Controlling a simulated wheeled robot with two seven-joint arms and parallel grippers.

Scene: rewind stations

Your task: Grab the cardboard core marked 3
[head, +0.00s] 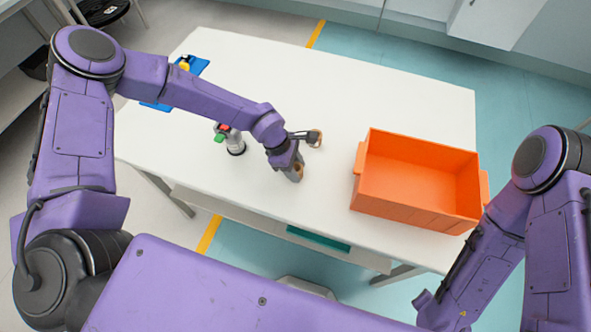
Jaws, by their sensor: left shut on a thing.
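My left gripper (295,171) is over the middle of the white table, pointing down. It is shut on a small brown piece, mostly hidden by the gripper, which looks like a cardboard core. A round tan piece (316,138) shows just beyond the gripper, at the end of a dark bar; it may be another core. No number can be read on either piece. My right arm is at the right edge, and its gripper is not visible.
An orange bin (412,211), empty, stands on the white table (265,57) to the right. A grey post (236,146) with red and green parts stands left of the gripper. A blue tray (199,66) with a yellow item lies at the far left. The table's back is clear.

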